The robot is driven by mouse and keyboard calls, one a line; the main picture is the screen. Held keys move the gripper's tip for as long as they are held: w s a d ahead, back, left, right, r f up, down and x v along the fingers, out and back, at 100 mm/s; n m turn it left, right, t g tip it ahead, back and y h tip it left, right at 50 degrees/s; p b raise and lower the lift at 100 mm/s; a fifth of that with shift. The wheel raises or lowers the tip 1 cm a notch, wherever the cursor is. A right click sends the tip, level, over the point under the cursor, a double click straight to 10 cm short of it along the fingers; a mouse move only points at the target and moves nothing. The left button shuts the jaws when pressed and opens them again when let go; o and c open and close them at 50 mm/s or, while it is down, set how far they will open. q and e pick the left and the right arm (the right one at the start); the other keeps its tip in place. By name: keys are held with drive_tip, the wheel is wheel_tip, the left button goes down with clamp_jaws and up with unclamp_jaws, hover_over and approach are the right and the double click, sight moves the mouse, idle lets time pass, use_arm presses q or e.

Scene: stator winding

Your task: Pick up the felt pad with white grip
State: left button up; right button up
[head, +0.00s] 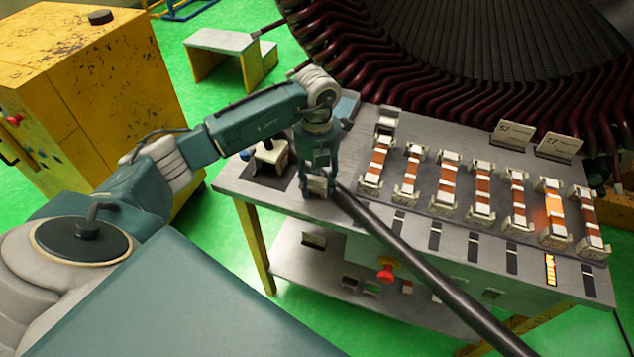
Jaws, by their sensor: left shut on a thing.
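My left gripper (317,180) points down over the left part of the grey table (300,207). It is shut on a small pale block, which looks like the white grip of the felt pad (318,188). The fingers cover most of it, and I cannot make out the felt or whether it touches the tabletop. My right gripper is not in view.
A white and dark item (270,153) stands on a dark mat left of my gripper. A long black bar (430,270) slants across the front. Several clamp stands with copper-coloured strips (447,185) fill the right. The stator (400,65) rises behind.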

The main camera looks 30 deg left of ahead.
use_arm(q)
wheel_tip(320, 180, up, 20)
drive_tip(key=b, duration=0.1)
drive_tip(key=shift+f, duration=0.1)
idle(0.4)
idle(0.4)
